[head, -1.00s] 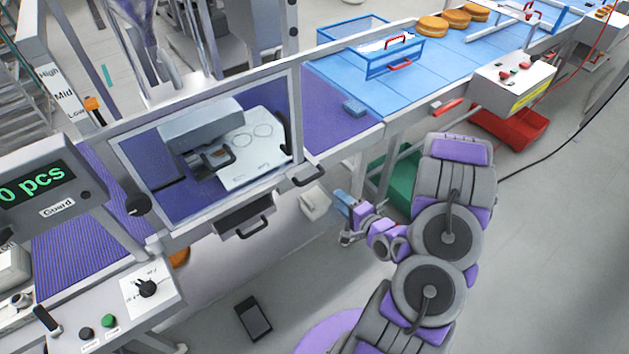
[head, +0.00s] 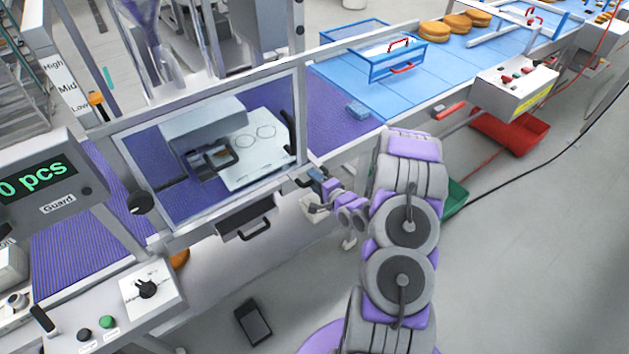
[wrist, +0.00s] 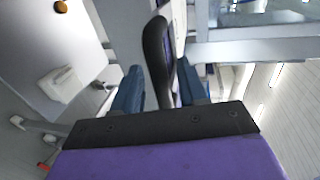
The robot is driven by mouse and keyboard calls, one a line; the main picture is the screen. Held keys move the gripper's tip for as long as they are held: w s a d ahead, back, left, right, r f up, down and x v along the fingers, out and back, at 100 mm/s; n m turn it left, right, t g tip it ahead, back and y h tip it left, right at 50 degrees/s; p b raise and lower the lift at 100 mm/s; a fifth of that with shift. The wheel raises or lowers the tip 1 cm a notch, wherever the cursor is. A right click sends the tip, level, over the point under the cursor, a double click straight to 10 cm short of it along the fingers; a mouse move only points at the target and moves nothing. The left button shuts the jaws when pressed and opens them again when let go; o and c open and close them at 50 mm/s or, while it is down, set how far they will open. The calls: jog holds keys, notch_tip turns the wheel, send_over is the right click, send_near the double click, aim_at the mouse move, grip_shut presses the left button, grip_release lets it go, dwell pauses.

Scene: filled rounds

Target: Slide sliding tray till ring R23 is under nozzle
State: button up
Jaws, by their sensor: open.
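The white tray (head: 262,160) with ring outlines lies behind the clear guard in the head view. Two rings (head: 252,135) show on it; their labels are too small to read, so I cannot tell which is R23. A grey block-shaped head (head: 205,128) stands over the tray's left part; the nozzle tip is not clear. My gripper (head: 314,188) is open at the guard frame's lower right corner. In the wrist view a black handle (wrist: 158,50) stands between my two blue fingers (wrist: 160,90), with no clear grip on it. I cannot tell which part it belongs to.
The guard frame (head: 225,212) stands in front of the tray. A drawer with a black handle (head: 254,230) hangs below it. A blue conveyor (head: 385,92) with a blue basket (head: 395,62) runs right. A control box (head: 515,85) juts out over the aisle.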

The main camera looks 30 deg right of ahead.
jog(key=shift+w+d, duration=0.1)
jog(key=shift+w, duration=0.25)
jog(key=shift+d, duration=0.1)
jog(key=shift+d+f, duration=0.1)
jog(key=shift+d, duration=0.1)
jog(key=shift+c, duration=0.2)
jog(key=shift+a, duration=0.25)
grip_shut()
